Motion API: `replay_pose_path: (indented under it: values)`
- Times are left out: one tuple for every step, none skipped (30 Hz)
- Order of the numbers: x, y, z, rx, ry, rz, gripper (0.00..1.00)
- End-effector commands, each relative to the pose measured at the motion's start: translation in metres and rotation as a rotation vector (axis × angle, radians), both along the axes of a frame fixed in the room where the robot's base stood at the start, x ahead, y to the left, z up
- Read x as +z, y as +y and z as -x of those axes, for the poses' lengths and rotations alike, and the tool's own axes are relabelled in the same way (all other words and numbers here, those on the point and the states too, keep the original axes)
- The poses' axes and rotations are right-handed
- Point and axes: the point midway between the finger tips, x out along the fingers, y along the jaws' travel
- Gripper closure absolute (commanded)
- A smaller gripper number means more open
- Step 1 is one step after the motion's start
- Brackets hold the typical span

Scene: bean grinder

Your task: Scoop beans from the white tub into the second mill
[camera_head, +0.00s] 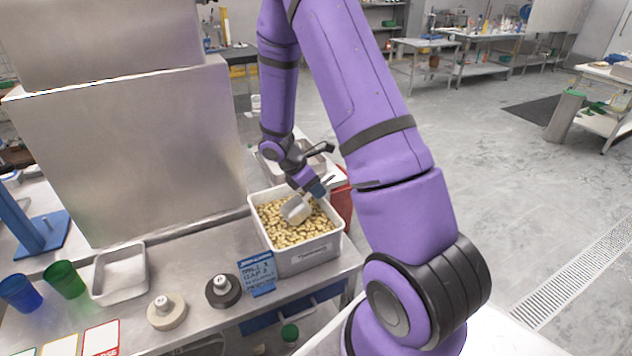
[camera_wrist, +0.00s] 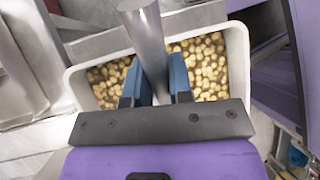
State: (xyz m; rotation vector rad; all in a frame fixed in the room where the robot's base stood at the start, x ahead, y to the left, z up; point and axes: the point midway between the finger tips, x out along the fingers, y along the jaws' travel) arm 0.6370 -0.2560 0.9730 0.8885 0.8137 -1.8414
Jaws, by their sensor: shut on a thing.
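The white tub (camera_head: 304,262) stands on the metal bench, nearly full of pale beans (camera_head: 282,232); it fills the middle of the wrist view (camera_wrist: 238,62), with beans (camera_wrist: 205,68) on both sides of my fingers. My gripper (camera_head: 316,190) is over the tub, its blue fingers (camera_wrist: 157,84) shut on the grey handle of a scoop (camera_wrist: 148,45). In the head view the pale scoop head (camera_head: 296,210) is down at the bean surface; I cannot tell how full it is. I cannot make out a mill for certain in either view.
A blue sign (camera_head: 257,273) stands before the tub. A large metal panel (camera_head: 130,150) rises behind.

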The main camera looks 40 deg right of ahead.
Motion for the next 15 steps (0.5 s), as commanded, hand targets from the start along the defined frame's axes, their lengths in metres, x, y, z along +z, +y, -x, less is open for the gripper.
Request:
replay_pose_path:
  values:
    - [-0.005, 0.000, 0.000, 0.000, 0.002, 0.000, 1.00]
    - [-0.007, 0.000, 0.000, 0.000, 0.001, -0.001, 1.00]
    - [-0.011, 0.000, 0.000, 0.000, 0.001, -0.001, 1.00]
    - [-0.013, 0.001, 0.000, 0.000, 0.001, -0.001, 1.00]
    - [-0.016, 0.000, 0.000, 0.000, 0.001, -0.001, 1.00]
    - [-0.019, 0.000, 0.000, 0.000, 0.001, -0.001, 1.00]
    - [-0.022, 0.000, 0.000, 0.000, 0.001, -0.001, 1.00]
    - [-0.024, 0.000, 0.000, -0.001, 0.001, 0.000, 1.00]
    - [-0.028, 0.000, 0.000, -0.001, 0.001, 0.000, 1.00]
    - [-0.030, 0.000, 0.000, -0.001, 0.001, 0.000, 1.00]
    - [-0.033, 0.000, 0.000, -0.001, 0.001, 0.000, 1.00]
    - [-0.036, 0.000, 0.000, -0.001, 0.001, 0.000, 1.00]
    - [-0.039, 0.000, 0.000, 0.000, 0.002, 0.000, 1.00]
    - [-0.041, 0.000, 0.000, 0.000, 0.002, 0.000, 1.00]
    - [-0.044, 0.000, 0.000, -0.001, 0.001, 0.000, 1.00]
